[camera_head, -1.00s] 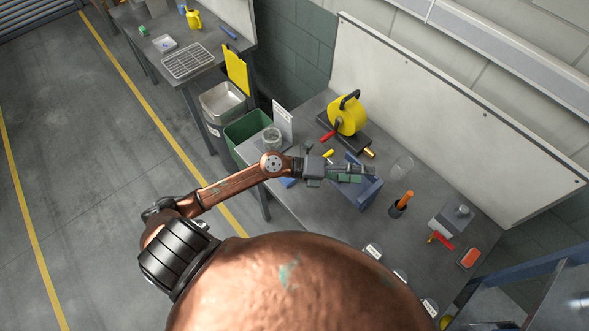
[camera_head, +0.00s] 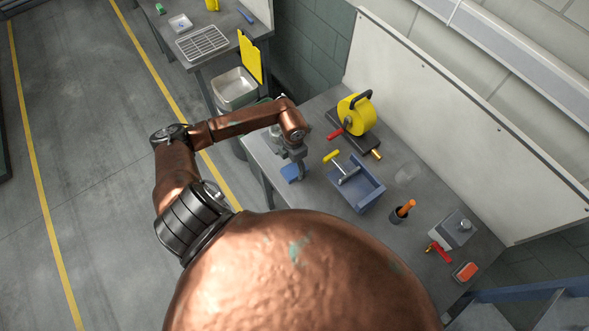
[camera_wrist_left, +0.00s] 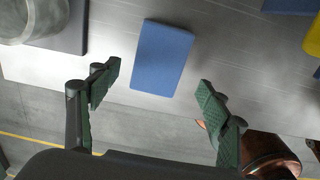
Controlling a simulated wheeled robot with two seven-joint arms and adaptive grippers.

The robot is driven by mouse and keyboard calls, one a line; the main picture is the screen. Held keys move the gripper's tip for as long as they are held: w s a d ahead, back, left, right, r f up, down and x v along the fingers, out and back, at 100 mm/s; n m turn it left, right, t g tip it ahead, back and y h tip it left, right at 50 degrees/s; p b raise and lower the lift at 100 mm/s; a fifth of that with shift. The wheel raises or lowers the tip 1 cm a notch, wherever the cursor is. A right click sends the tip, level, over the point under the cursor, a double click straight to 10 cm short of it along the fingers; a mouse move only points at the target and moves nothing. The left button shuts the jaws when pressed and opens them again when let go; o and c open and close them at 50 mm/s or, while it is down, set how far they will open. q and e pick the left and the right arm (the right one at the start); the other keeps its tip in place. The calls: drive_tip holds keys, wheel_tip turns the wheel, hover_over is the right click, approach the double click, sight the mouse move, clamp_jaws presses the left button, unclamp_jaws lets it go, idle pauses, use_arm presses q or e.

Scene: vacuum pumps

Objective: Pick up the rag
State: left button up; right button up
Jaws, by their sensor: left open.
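The blue rag (camera_head: 290,172) lies flat on the near left part of the grey workbench (camera_head: 318,197). In the left wrist view the rag (camera_wrist_left: 162,57) is a plain blue rectangle near the top middle. My left gripper (camera_head: 301,174) points down over the bench beside the rag and partly covers it in the head view. In the left wrist view its two green-padded fingers (camera_wrist_left: 157,85) are spread wide, with the rag ahead of the gap between them and nothing in the grip. My right gripper is not in view.
A blue open holder (camera_head: 372,193) with a yellow-handled tool (camera_head: 332,156) stands right of my gripper. A yellow round pump (camera_head: 356,115) stands behind. A clear jar (camera_wrist_left: 30,18) shows left of the rag.

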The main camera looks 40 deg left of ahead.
sight(294, 169)
use_arm(q)
drive_tip(key=f, duration=0.2)
drive_tip(key=w+f+p, duration=0.1)
drive_tip(key=shift+w+a+f, duration=0.1)
drive_tip(key=shift+w+f, duration=0.05)
drive_tip(key=shift+f, duration=0.45)
drive_tip(key=shift+s, duration=0.3)
drive_tip(key=shift+c, duration=0.4)
drive_tip(key=shift+w, duration=0.2)
drive_tip(key=c, duration=0.3)
drive_tip(key=shift+s, duration=0.15)
drive_tip(key=c, duration=0.5)
drive_tip(key=shift+c, duration=1.3)
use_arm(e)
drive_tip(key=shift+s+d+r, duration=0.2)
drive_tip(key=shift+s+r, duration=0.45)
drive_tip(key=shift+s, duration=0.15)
use_arm(q)
drive_tip(key=shift+r, duration=0.1)
